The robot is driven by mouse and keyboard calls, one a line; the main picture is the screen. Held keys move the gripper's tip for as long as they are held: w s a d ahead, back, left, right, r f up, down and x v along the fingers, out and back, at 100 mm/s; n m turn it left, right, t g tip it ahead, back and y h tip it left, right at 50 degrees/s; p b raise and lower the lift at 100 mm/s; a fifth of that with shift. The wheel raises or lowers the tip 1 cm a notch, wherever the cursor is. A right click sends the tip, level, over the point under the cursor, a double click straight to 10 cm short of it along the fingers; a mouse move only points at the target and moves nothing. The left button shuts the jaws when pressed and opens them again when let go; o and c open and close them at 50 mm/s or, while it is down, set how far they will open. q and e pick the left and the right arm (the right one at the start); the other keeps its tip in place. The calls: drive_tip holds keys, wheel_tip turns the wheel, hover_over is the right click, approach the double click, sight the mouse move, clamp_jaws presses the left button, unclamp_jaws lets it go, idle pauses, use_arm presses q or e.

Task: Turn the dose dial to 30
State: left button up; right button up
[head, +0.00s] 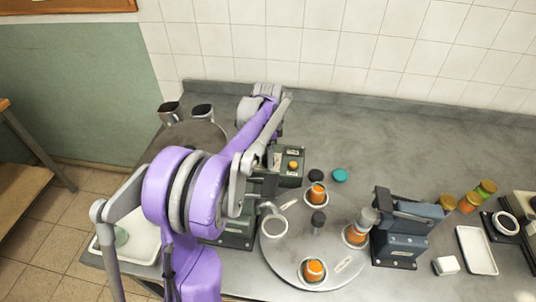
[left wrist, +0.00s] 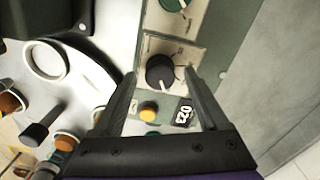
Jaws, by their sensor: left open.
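The dose dial (left wrist: 160,70) is a black knob with a white pointer on a pale panel in the left wrist view. Its pointer aims down and slightly right. In the head view the dial box (head: 291,180) is partly covered by my left arm, which hides the dial. My right gripper is not seen.
A round grey turntable (head: 290,262) with orange-banded jars and a black-knobbed piece stands in front of the box. A teal-green knob (left wrist: 176,4) is on a neighbouring panel. A dark blue-grey device (head: 402,240) and a white tray (head: 477,250) are at right.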

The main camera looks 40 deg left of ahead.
use_arm(q)
drive_tip(key=shift+f, duration=0.2)
clamp_jaws()
idle(0.3)
